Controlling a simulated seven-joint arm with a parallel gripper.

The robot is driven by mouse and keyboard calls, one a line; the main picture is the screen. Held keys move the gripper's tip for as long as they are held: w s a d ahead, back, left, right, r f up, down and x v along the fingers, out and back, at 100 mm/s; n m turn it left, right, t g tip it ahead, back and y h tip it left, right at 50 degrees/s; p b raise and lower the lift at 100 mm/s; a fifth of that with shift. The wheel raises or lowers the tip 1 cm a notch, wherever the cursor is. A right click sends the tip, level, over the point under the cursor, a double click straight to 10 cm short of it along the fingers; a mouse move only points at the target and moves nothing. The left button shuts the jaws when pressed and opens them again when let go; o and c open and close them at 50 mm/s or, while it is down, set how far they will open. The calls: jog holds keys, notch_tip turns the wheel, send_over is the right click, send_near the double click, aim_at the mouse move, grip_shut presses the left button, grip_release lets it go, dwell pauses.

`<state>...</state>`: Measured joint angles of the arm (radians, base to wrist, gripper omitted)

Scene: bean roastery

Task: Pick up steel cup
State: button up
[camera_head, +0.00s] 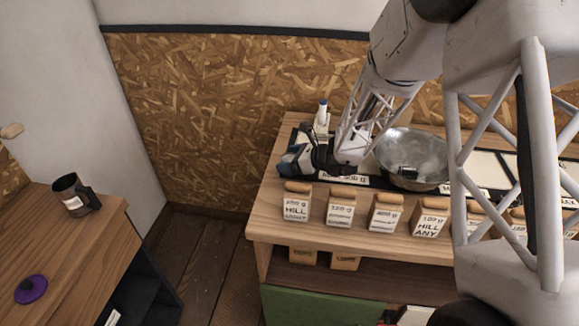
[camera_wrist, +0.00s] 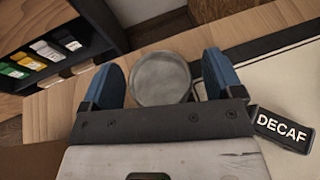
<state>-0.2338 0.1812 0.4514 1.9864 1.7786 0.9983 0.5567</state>
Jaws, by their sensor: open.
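The steel cup (camera_wrist: 160,78) shows in the wrist view as a round, dull grey shape seen from above. It lies between the two blue fingers of my gripper (camera_wrist: 168,78), which are apart, with a narrow gap visible on the left side. On the right side the cup is very close to the finger, and I cannot tell whether they touch. In the head view my gripper (camera_head: 297,158) is low over the left end of the wooden counter (camera_head: 262,222). I cannot make out the cup there; the gripper seems to hide it.
A large steel bowl (camera_head: 425,172) stands right of my gripper, and a white bottle (camera_head: 322,118) stands behind it. Several labelled bags (camera_head: 296,205) line the counter's front. A DECAF label (camera_wrist: 283,131) lies at right in the wrist view. A dark mug (camera_head: 72,194) stands on the left table.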

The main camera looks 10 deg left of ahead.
jog(key=c, duration=1.1)
jog(key=shift+o, duration=0.2)
jog(key=shift+r, duration=0.15)
notch_tip(320, 180, up, 10)
dwell(0.5)
